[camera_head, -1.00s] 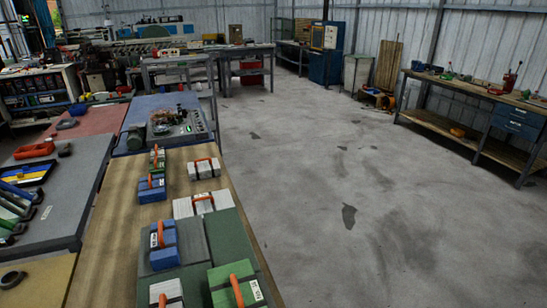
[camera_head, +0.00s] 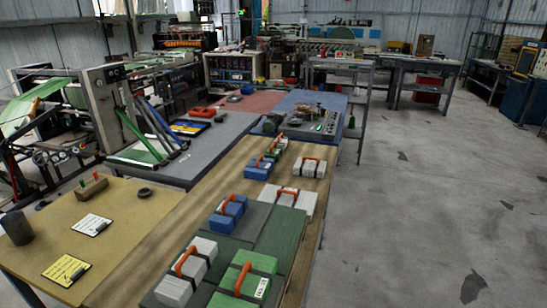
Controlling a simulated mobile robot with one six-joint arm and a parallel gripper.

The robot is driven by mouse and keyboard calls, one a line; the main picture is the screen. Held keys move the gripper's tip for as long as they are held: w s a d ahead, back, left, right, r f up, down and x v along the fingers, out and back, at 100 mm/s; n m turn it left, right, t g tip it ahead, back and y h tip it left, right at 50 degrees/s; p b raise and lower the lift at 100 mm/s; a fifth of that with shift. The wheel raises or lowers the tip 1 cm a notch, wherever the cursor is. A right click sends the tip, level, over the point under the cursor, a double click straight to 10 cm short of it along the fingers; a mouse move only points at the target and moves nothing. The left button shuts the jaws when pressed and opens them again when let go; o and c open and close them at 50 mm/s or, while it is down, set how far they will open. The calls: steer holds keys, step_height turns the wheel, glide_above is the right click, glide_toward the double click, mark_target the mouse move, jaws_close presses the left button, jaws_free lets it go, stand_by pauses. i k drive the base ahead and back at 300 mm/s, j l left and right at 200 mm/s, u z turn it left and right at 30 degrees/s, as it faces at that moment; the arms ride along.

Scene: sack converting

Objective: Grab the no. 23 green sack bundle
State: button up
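A green sack bundle (camera_head: 238,286) with an orange handle and a small white label lies at the near end of the long wooden bench, on dark green mats. A second green bundle (camera_head: 278,147) lies farther up the bench, behind a blue bundle. The label numbers are too small to read, so I cannot tell which one is no. 23. My gripper is not in view.
White bundles (camera_head: 186,274) and blue bundles (camera_head: 226,215) share the wooden bench (camera_head: 165,250). A yellow-topped table (camera_head: 120,205) with clipboards adjoins on the left. A sack machine (camera_head: 90,110) stands behind it. Open concrete floor (camera_head: 420,200) lies to the right.

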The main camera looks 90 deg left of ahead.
mark_target(275, 152)
steer(key=i+j+u, duration=0.35)
steer(key=u, duration=0.15)
steer(key=i+j+u, duration=0.25)
steer(key=u, duration=0.2)
steer(key=i+u, duration=0.95)
steer(key=i+l+u, duration=0.25)
steer(key=u, duration=0.25)
steer(key=i+j+u, duration=0.1)
steer(key=i+u, duration=0.15)
steer(key=i, duration=0.25)
steer(key=i+u, duration=0.25)
steer(key=i, duration=0.2)
steer(key=i+u, duration=0.3)
steer(key=i, duration=0.2)
steer(key=i+l+u, duration=0.25)
steer(key=i, duration=0.2)
steer(key=i+l+u, duration=0.25)
steer(key=i, duration=0.2)
steer(key=i+u, duration=0.1)
steer(key=i+j, duration=0.05)
steer(key=i, duration=0.05)
